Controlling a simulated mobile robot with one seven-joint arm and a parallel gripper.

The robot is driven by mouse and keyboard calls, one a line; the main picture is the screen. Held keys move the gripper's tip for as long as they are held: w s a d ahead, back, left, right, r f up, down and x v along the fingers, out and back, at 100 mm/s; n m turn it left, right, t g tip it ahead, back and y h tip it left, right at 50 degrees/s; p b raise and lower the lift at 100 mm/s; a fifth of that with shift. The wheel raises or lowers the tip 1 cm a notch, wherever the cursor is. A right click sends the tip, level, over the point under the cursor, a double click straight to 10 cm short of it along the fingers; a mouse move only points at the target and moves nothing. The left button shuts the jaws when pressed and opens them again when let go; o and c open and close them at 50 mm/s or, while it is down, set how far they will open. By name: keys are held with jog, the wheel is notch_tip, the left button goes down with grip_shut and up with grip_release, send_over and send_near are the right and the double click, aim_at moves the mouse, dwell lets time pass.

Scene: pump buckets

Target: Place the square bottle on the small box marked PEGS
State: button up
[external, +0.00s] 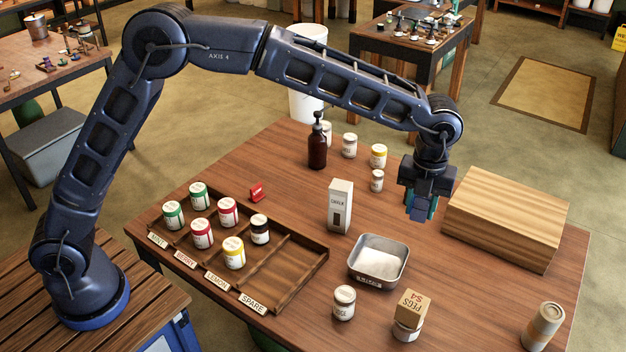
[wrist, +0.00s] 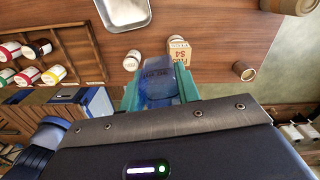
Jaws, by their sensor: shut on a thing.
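My gripper (external: 421,196) is shut on a translucent blue bottle and holds it up in the air over the right part of the table, in front of the wooden block. In the wrist view the bottle (wrist: 158,86) sits between the teal fingers; in the external view the gripper hides most of it. The small cardboard box marked PEGS (external: 412,304) rests on top of a white-lidded jar (external: 407,332) near the table's front edge. In the wrist view the box (wrist: 181,54) shows just beyond the bottle.
A metal tin (external: 378,283) and a white jar (external: 344,301) stand left of the box. A cardboard tube (external: 542,326) stands right. The striped wooden block (external: 508,218) lies behind. A CHALK carton (external: 340,206) and a compartment tray of jars (external: 290,280) are further left.

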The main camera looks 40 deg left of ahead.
jog(key=r+m, duration=0.2)
send_over(414, 301)
notch_tip(414, 301, down, 20)
jog(key=shift+f, duration=0.2)
jog(key=shift+f, duration=0.1)
dwell(0.3)
jog(key=o, duration=1)
